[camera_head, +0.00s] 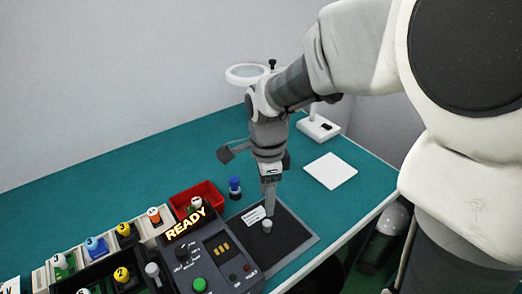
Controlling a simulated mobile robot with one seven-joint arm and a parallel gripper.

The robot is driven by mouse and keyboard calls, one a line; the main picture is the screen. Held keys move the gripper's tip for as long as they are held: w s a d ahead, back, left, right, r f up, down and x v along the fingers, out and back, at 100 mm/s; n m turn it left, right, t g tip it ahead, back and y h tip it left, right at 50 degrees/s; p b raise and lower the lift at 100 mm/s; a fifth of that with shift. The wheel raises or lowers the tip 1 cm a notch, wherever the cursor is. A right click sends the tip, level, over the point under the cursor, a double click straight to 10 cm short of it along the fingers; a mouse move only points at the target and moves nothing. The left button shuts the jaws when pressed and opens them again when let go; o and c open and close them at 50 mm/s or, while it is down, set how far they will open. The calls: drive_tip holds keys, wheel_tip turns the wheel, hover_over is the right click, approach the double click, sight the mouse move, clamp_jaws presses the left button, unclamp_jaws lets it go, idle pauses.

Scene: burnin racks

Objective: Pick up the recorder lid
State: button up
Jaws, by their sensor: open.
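A flat dark grey panel (287,236) with a short pale knob (267,227) and a white label lies at the right of the recorder box; it looks like the recorder lid. My gripper (268,208) points down just above and behind the knob. Its jaws are open, but from this angle the fingers overlap and the gap between them is hidden. I cannot tell whether the fingertips touch the panel.
The recorder box (222,272) shows a lit READY sign and a green button. Several numbered knobs stand in racks at left. A red bin (211,190), blue bottle (235,188), white pad (329,171) and magnifier lamp (318,129) stand nearby. The teal table (110,178) is clear at back left.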

sight(267, 222)
wheel_tip(267, 222, down, 9)
drive_tip(key=shift+s+d+b, duration=0.1)
drive_tip(key=shift+d+b, duration=0.05)
drive_tip(key=shift+b, duration=0.6)
clamp_jaws()
